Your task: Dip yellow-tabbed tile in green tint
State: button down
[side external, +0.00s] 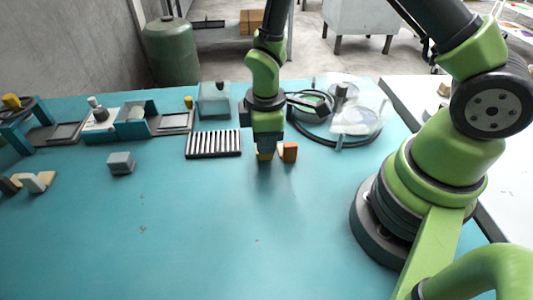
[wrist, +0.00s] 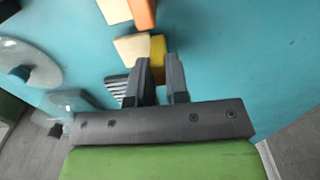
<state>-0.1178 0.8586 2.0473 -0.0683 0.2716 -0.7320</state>
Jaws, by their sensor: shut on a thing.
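My gripper (side external: 265,150) points down low over the teal table and is shut on the yellow-tabbed tile (side external: 265,155). In the wrist view, its yellow tab (wrist: 157,50) shows at the tips of my gripper (wrist: 161,75), with a cream body (wrist: 131,47) beside it. Whether the tile touches the table is hard to tell. An orange-tabbed tile (side external: 288,152) stands just right of it; its orange tab (wrist: 143,13) also shows in the wrist view. A round, dark-rimmed station (side external: 342,143) at the back right has green visible inside, partly hidden by my arm and clear covers.
A slatted rack (side external: 213,144) lies just left of my gripper. A clear box (side external: 214,101) stands behind it. A grey block (side external: 121,162) and cream pieces (side external: 36,181) lie further left. Several small stations line the back left. The front middle of the table is clear.

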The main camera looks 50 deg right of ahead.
jog(key=shift+r, duration=2.2)
jog(key=shift+d, duration=0.1)
jog(key=d+m, duration=0.4)
jog(key=d, duration=1.3)
jog(key=shift+w+d+r+m, duration=0.15)
jog(key=shift+d+r+m, duration=0.1)
jog(key=shift+r+m, duration=0.05)
jog(key=shift+f, duration=0.2)
jog(key=shift+f, duration=1.5)
jog(key=shift+f, duration=0.25)
jog(key=shift+r, duration=0.1)
dwell(0.9)
